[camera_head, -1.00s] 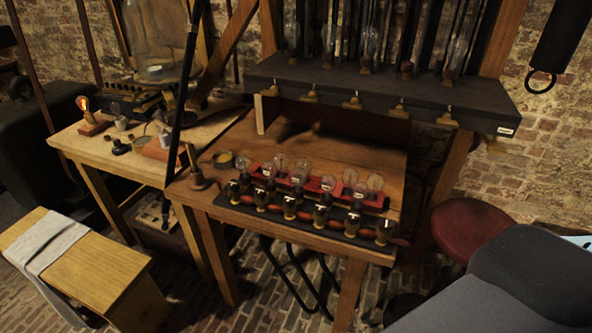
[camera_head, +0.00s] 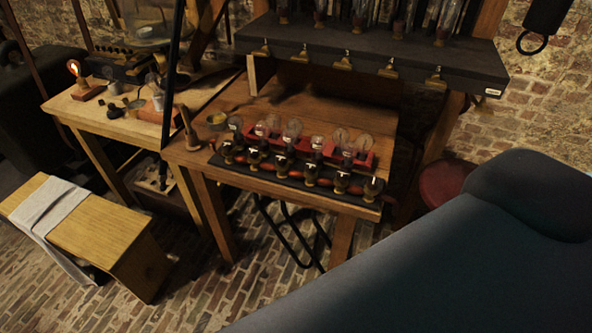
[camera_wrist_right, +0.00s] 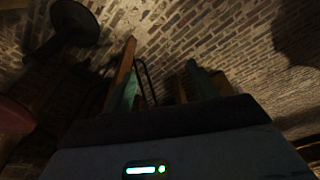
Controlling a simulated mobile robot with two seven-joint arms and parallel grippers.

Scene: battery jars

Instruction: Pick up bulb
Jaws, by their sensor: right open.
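Several clear glass bulbs stand in a red holder (camera_head: 281,142) on the wooden table in the head view; one bulb (camera_head: 340,137) is toward its right end. A row of dark jars with pale tops (camera_head: 311,173) stands on a black strip in front of it. A lit bulb (camera_head: 73,68) stands on a small wooden base on the left table. My right gripper (camera_wrist_right: 162,85) shows in the right wrist view with its two fingers apart and nothing between them, over the brick floor. My left gripper is in no view.
A dark shelf (camera_head: 375,55) with brass clips hangs over the back of the table. A wooden bench (camera_head: 110,232) with a grey cloth is at left. A red stool (camera_head: 445,184) is right of the table, partly hidden by my arm. Bare brick floor lies between.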

